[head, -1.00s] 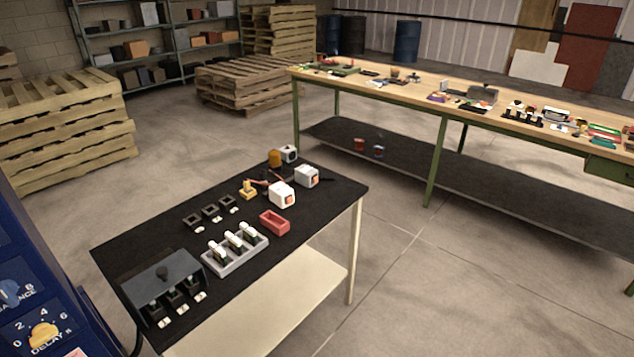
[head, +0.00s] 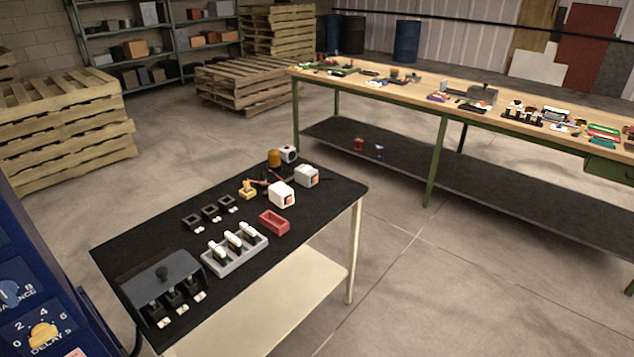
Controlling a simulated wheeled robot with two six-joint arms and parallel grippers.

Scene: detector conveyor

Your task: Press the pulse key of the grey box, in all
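A small light grey box (head: 306,176) with an orange-red patch low on its face stands at the far right of the black-topped table (head: 340,191). A similar white box (head: 281,195) with an orange-red patch stands just in front of it. A smaller pale box (head: 289,153) with a dark round spot stands behind, beside an amber cylinder (head: 274,158). I cannot make out for certain which patch is a pulse key. Neither of my grippers shows in the head view.
The table also holds a grey tray (head: 236,262) with white-topped parts, a red bin (head: 274,222), several black sockets and a dark grey housing (head: 163,279). A blue panel (head: 40,290) with knobs stands at left. A long bench (head: 420,84) runs behind; floor between is clear.

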